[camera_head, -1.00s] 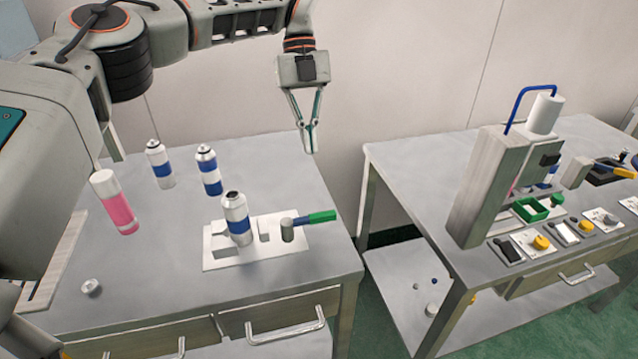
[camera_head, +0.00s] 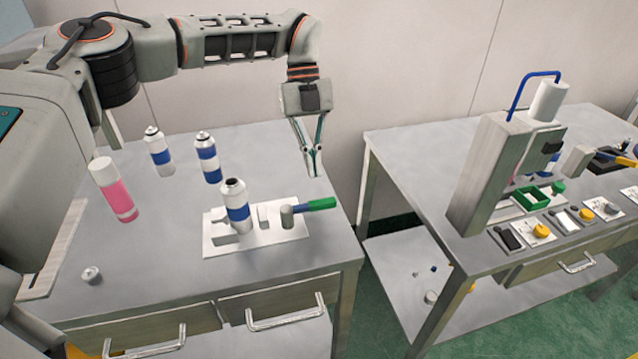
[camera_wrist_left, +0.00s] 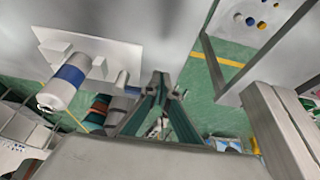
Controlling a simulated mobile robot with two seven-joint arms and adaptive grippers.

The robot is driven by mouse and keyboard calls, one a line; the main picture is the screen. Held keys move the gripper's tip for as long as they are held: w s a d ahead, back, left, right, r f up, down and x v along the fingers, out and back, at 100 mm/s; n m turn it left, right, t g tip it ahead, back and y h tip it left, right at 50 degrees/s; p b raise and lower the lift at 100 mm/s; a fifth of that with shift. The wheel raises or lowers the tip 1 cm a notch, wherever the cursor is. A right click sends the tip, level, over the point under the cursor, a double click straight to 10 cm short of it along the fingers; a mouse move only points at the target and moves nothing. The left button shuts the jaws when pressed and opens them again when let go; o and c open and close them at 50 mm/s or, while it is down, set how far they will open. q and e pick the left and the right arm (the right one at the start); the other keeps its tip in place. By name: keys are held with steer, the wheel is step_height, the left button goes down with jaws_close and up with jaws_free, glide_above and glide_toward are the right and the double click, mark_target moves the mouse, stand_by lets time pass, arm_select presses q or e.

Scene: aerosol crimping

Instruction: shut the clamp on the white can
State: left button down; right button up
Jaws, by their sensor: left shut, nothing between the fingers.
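The white can (camera_head: 235,200) with a blue band stands upright in the clamp on a white base plate (camera_head: 285,238) on the left table. The clamp's handle (camera_head: 316,205), blue with a green end, sticks out to the right. The can also shows in the left wrist view (camera_wrist_left: 62,85), with the plate (camera_wrist_left: 110,45) beside it. My left gripper (camera_head: 314,174) is shut and empty, pointing down above and behind the green handle end, apart from it. In the left wrist view its fingertips (camera_wrist_left: 160,78) meet. My right gripper is not in view.
Two more white-and-blue cans (camera_head: 207,158) (camera_head: 158,152) and a pink can (camera_head: 115,190) stand on the left table. A small metal cap (camera_head: 92,275) lies near its front. A second table (camera_head: 400,150) carries a press (camera_head: 495,170), beyond a gap.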

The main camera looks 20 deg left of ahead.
arm_select(q)
steer(key=shift+x, duration=1.05)
steer(key=shift+s+d+r, duration=0.1)
steer(key=shift+s+d, duration=0.3)
steer(key=shift+s, duration=0.2)
steer(key=shift+s+d+r, duration=0.15)
steer(key=shift+s+d, duration=0.3)
steer(key=shift+s, duration=0.2)
steer(key=shift+s+d, duration=0.25)
steer(key=shift+s, duration=0.1)
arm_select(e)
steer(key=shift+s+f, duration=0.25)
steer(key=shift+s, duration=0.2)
